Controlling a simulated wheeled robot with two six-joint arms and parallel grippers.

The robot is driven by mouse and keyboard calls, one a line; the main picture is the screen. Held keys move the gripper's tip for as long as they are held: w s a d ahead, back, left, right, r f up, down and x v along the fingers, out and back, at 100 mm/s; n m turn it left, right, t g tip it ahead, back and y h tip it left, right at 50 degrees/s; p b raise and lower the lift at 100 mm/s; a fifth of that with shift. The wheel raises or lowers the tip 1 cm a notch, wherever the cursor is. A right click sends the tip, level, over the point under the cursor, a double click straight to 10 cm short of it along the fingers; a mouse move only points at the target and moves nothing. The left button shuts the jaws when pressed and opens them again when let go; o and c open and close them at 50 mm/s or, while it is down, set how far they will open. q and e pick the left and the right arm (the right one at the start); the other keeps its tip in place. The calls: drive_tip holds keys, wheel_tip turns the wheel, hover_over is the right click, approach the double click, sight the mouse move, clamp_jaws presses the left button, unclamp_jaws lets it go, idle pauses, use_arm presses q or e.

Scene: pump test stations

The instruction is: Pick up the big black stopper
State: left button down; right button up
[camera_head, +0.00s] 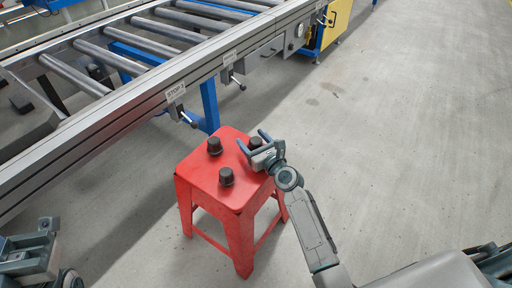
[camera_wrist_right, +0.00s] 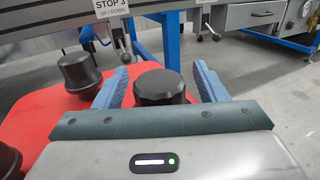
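Three black stoppers stand on a red stool (camera_head: 205,170). One stopper (camera_head: 214,146) is at the back left and another (camera_head: 226,177) is nearer the front. The third stopper (camera_wrist_right: 160,88) is between the fingers of my right gripper (camera_head: 252,140); in the head view the gripper partly covers it. My right gripper is open, with a visible gap on each side of that stopper. The back left stopper also shows in the wrist view (camera_wrist_right: 78,73). I cannot tell for sure which stopper is biggest. My left gripper (camera_head: 45,240) is at the lower left, far from the stool.
A roller conveyor (camera_head: 140,85) with a metal side rail runs behind and left of the stool. Small levers and a STOP 3 sign (camera_head: 176,91) are on its side. A yellow cabinet (camera_head: 336,22) stands at the far end. The grey floor to the right is clear.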

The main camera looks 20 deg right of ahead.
drive_tip(key=c, duration=0.7)
drive_tip(key=shift+o, duration=0.2)
